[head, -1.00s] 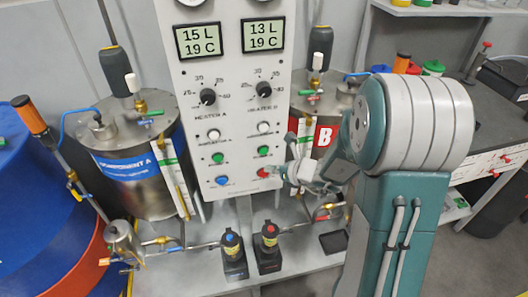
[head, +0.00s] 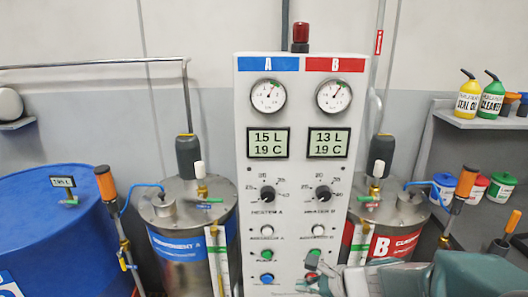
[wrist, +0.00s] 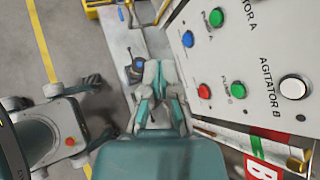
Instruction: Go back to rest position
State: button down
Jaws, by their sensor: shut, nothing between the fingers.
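My gripper (head: 316,268) shows at the bottom of the head view, in front of the lower right of the white control panel (head: 293,215). Its arm, partly cut off, comes in from the lower right. In the wrist view my gripper (wrist: 158,72) is shut and empty. The red button (wrist: 204,91) lies to the right of the fingers there, apart from them in the picture. The blue button (wrist: 188,39) and two green buttons (wrist: 217,17) are also on the panel face.
Metal tanks A (head: 190,215) and B (head: 392,215) flank the panel. A blue drum (head: 60,235) stands at left. A shelf (head: 455,118) with bottles is at right. Grey floor with a yellow line (wrist: 40,40) shows at the wrist view's left.

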jog(key=s+d+r+n+h, duration=0.3)
jog(key=s+r+n+h, duration=0.1)
jog(key=s+n, duration=0.4)
jog(key=s+d+r+n+h, duration=0.3)
jog(key=s+n, duration=0.5)
jog(key=n, duration=0.3)
jog(key=shift+s+r+h, duration=0.2)
jog(key=shift+r+h, duration=0.65)
jog(key=shift+h, duration=0.05)
jog(key=shift+d, duration=0.15)
